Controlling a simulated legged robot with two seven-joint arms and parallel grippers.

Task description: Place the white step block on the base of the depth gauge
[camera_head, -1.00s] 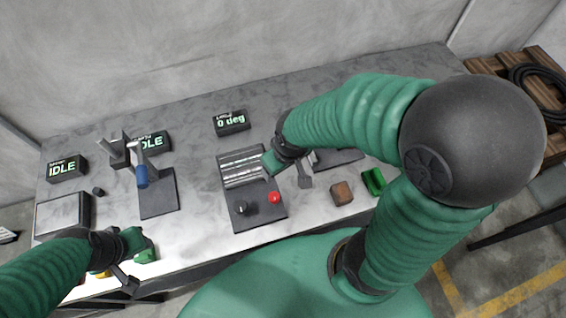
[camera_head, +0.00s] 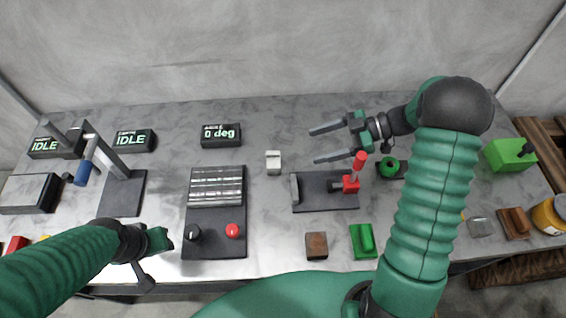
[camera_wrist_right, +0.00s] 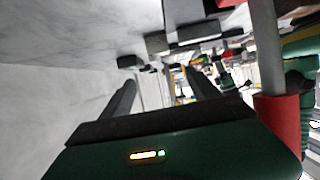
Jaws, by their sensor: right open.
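The small white step block (camera_head: 273,162) stands on the grey bench right of the ribbed plate, in the head view. My right gripper (camera_head: 315,146) is open and empty, right of the block, with its fingers spread and pointing left. They look apart from it. The depth gauge appears to be the stand with a blue-handled part at the left; its dark flat base (camera_head: 123,194) is bare in front. My left gripper (camera_head: 155,262) is over the front edge, right of and nearer than that base; its fingers are partly hidden. I cannot identify the block in the right wrist view (camera_wrist_right: 160,95).
A ribbed plate (camera_head: 217,186) with black and red knobs lies between the block and the gauge stand. A red-handled clamp (camera_head: 352,177) on a dark plate stands right of the block. A brown block (camera_head: 316,246) and green piece (camera_head: 363,241) lie in front.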

